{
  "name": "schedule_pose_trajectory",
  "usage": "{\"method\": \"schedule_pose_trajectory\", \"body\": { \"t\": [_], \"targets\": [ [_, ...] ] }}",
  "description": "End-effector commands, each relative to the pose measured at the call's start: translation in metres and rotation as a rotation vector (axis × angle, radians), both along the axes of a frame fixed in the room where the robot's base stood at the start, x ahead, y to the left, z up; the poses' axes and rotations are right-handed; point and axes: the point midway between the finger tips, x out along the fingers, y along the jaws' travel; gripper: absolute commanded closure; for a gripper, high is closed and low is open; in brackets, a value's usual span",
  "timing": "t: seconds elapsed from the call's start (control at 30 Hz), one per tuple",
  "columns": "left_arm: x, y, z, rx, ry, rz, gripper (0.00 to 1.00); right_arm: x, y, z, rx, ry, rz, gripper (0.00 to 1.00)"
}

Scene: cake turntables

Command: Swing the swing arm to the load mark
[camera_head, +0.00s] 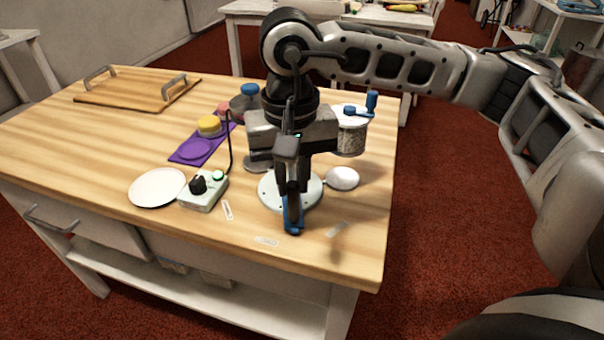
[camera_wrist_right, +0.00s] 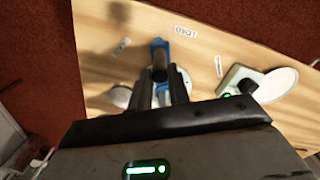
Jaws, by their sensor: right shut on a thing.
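The blue swing arm (camera_head: 293,226) sits on a pale round base (camera_head: 270,196) near the table's front edge. My right gripper (camera_head: 292,200) points down and is shut on the arm's upright post, whose dark top shows between the fingers in the wrist view. The arm's blue end (camera_wrist_right: 158,44) points toward the front edge, between two labels. The middle label (camera_head: 266,241) lies left of the arm's end; its upside-down print in the wrist view (camera_wrist_right: 185,31) looks like LOAD, but is blurred. Another label (camera_head: 337,228) lies to the right. My left gripper is out of view.
A control box (camera_head: 204,190) with a black knob and green button stands left of the base, beside a third label (camera_head: 227,210) and a white plate (camera_head: 157,187). A white rounded thing (camera_head: 342,178) is close right. A glass jar with a blue crank (camera_head: 351,138) stands behind.

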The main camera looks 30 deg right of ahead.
Motion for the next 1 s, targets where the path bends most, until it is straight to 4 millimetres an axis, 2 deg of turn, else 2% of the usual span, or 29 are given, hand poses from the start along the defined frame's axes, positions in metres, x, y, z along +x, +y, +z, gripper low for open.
{"method": "schedule_pose_trajectory", "body": {
  "t": [0.3,0.7,1.0],
  "targets": [
    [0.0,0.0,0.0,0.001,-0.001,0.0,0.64,0.002,0.001,0.003,0.002,-0.009,-0.002,0.97],
    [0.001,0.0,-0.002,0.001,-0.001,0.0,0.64,0.017,0.021,0.003,0.003,-0.01,-0.003,0.97],
    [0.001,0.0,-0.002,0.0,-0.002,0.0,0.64,0.019,0.023,0.003,0.002,-0.009,-0.003,0.97]
  ]
}}
